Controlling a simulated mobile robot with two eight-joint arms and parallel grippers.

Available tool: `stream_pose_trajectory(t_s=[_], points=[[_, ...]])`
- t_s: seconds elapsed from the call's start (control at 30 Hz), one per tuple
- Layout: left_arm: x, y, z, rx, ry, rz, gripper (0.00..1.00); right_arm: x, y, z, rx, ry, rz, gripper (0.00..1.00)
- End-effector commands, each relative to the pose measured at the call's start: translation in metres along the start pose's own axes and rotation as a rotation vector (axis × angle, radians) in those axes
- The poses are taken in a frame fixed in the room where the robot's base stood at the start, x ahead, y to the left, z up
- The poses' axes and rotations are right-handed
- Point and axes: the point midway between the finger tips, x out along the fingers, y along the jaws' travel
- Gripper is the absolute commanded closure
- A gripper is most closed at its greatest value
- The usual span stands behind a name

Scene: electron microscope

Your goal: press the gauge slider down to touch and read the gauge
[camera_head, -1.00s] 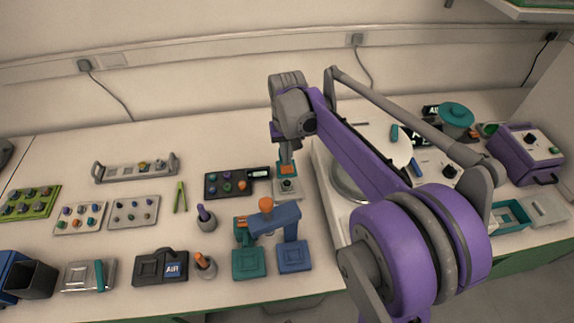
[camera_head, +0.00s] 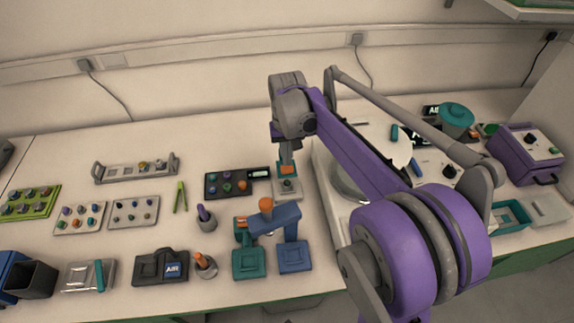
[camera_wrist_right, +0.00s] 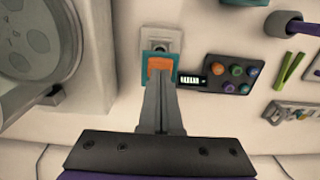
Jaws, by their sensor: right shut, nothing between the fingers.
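The gauge has a pale grey square base (camera_head: 287,190) and an orange and teal slider (camera_head: 287,169) above it, near the middle of the bench. My right gripper (camera_head: 285,157) points down from above, with its fingers at the slider. In the right wrist view the shut fingers (camera_wrist_right: 160,88) end at the orange face of the slider (camera_wrist_right: 160,65), and nothing is between them. The grey base (camera_wrist_right: 160,36) shows just beyond it. Whether the slider touches the base I cannot tell. My left gripper is out of view.
A dark panel (camera_head: 222,191) with coloured knobs and a small lit display (camera_wrist_right: 190,80) lies beside the gauge. Blue and teal stands (camera_head: 290,239) are in front of it. A large pale round-dished unit (camera_head: 324,185) is close on the right. Clear bench lies behind the panel.

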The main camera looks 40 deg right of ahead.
Motion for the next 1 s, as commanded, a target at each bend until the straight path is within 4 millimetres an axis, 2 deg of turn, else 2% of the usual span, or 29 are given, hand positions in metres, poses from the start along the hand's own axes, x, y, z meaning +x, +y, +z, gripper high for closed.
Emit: stream_pose_trajectory(t_s=[0.57,1.0], points=[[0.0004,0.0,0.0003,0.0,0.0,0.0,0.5,0.0006,0.0,0.0,0.0,0.0,0.0,1.0],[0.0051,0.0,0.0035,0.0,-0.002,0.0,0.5,0.0091,0.0,0.0001,0.0,0.0,0.0,1.0]])
